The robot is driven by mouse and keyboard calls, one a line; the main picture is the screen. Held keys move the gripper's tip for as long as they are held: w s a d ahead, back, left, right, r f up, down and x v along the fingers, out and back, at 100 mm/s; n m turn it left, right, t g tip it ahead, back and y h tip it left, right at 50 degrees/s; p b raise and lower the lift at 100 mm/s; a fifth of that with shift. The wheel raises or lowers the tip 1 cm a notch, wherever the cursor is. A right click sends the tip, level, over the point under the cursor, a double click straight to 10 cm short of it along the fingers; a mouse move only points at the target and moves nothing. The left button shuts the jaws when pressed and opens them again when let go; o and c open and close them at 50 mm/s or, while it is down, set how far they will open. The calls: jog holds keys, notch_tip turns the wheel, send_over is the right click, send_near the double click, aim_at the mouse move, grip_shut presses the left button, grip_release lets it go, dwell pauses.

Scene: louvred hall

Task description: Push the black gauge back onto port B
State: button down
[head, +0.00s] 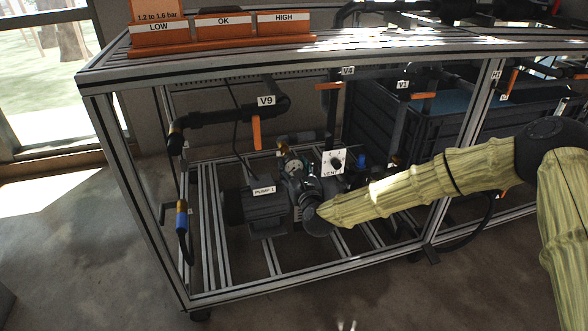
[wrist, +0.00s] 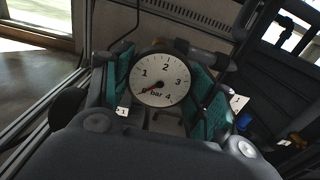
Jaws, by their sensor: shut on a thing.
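The black gauge (wrist: 160,80) has a round white face marked in bar, with its needle near 0 at the lower left. In the wrist view it sits between the teal pads of my gripper (wrist: 160,88), which is shut on it. In the head view the gauge (head: 294,167) is small, just above the pump, with my gripper (head: 306,184) beside it. I cannot make out port B or its label, and the gauge's lower end is hidden, so I cannot tell whether it is seated.
The pump labelled PUMP 1 (head: 265,210) stands left of my gripper inside the metal frame. A VENT plate (head: 334,161) is close on the right. Pipe V9 (head: 235,116) runs above. Orange LOW, OK and HIGH bins (head: 225,32) stand on the bench top.

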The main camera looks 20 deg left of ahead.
aim_at(294, 168)
jog(key=shift+b+x, duration=0.45)
jog(key=shift+x, duration=1)
jog(key=shift+c, duration=2)
grip_release()
jog(key=shift+s+d, duration=0.1)
jog(key=shift+p+v, duration=0.65)
jog(key=shift+v, duration=2.7)
